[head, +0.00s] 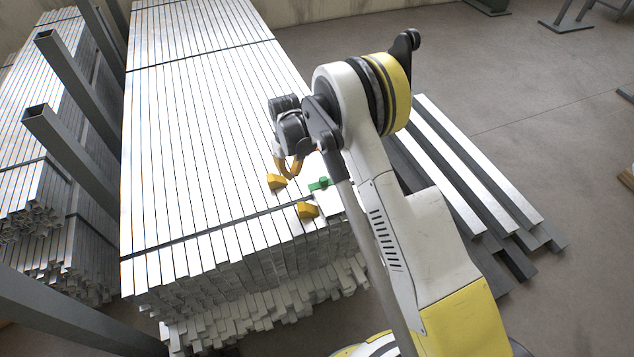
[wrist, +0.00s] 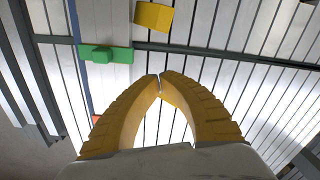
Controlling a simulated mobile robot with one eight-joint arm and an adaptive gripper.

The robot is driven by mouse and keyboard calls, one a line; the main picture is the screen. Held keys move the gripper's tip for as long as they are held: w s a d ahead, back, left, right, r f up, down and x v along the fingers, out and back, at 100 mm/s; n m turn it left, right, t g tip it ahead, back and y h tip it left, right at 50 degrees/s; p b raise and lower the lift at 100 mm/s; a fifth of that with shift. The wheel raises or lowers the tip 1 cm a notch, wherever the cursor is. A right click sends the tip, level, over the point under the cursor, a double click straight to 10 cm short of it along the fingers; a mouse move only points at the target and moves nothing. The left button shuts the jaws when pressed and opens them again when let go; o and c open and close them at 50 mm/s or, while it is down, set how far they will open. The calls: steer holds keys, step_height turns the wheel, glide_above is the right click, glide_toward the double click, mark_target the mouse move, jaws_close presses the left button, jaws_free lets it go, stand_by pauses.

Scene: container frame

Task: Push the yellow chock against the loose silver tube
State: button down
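Two yellow chocks lie on top of the silver tube stack: one (head: 277,182) beside my fingertips and one (head: 307,210) nearer the stack's front end. One chock (wrist: 153,16) shows at the top of the wrist view, beyond my fingertips. My gripper (head: 289,176) points down over the stack near its right edge. In the wrist view the curved yellow fingers (wrist: 160,77) meet at the tips, with nothing seen held. Contact with a chock cannot be told. Silver tubes (head: 190,130) lie side by side; which one is loose is unclear, and my arm hides part of the right edge.
A green block (head: 319,184) sits on the stack right of my gripper; it also shows in the wrist view (wrist: 105,54). Dark straps cross the stack. Grey posts (head: 70,80) stand left. More tubes (head: 480,175) lie right on the floor, with free floor beyond.

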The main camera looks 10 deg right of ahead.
mark_target(302, 203)
steer(key=f+b, duration=0.1)
steer(key=f, duration=0.2)
steer(key=f+b, duration=0.2)
steer(key=f, duration=0.2)
steer(key=f+b, duration=0.2)
steer(key=f, duration=0.1)
steer(key=shift+s+a+f, duration=0.15)
steer(key=shift+a+f, duration=0.15)
steer(key=shift+f, duration=0.1)
steer(key=shift+s+d+r+b, duration=0.2)
steer(key=shift+s+d, duration=0.2)
steer(key=shift+s, duration=0.2)
steer(key=shift+s+d+r+b, duration=0.1)
steer(key=shift+s+d+b, duration=0.1)
steer(key=shift+s+d, duration=0.5)
steer(key=shift+s, duration=0.3)
steer(key=shift+s+d, duration=0.5)
steer(key=shift+s, duration=0.25)
